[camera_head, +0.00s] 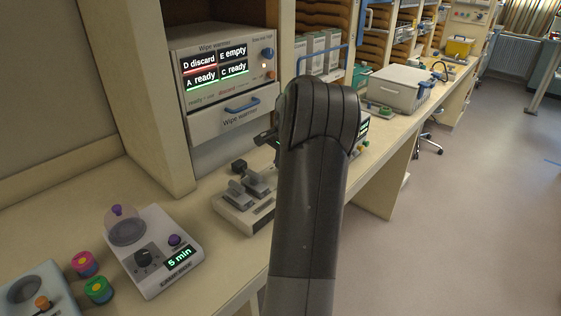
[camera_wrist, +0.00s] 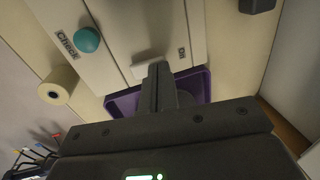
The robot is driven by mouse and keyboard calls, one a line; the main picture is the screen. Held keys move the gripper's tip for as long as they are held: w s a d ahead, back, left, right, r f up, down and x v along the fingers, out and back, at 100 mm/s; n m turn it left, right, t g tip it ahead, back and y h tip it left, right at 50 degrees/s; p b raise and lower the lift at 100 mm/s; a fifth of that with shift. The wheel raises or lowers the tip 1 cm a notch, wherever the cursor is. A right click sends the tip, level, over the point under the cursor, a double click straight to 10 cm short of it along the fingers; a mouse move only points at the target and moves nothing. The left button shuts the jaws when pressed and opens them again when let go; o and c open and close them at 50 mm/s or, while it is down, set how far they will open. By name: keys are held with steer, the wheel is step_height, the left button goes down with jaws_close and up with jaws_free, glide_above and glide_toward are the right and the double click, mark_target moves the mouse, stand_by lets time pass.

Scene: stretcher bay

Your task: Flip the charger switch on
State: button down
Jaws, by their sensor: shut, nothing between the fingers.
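In the wrist view, my gripper (camera_wrist: 157,70) is shut and empty. Its fingertips are at a small pale block that looks like the switch (camera_wrist: 143,68), on a cream panel marked "On" (camera_wrist: 181,53) and "Check" (camera_wrist: 67,44). I cannot tell whether the tips touch the block, or which way it is set. The fingers hide part of it and of a purple surface (camera_wrist: 203,84) behind. In the head view my arm covers the switch and most of my gripper; only a dark piece of the gripper (camera_head: 265,138) shows left of the arm.
A teal knob (camera_wrist: 87,39) sits beside "Check". A grey unit with dark blocks (camera_head: 245,200) stands left of my arm on the counter. A wipe warmer (camera_head: 224,85) is behind it, and a "5 min" timer box (camera_head: 155,250) is at front left.

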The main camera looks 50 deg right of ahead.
steer(key=shift+f, duration=0.3)
steer(key=shift+s, duration=0.85)
steer(key=shift+r, duration=0.15)
step_height(320, 180, up, 14)
steer(key=s, duration=0.2)
steer(key=shift+w, duration=0.15)
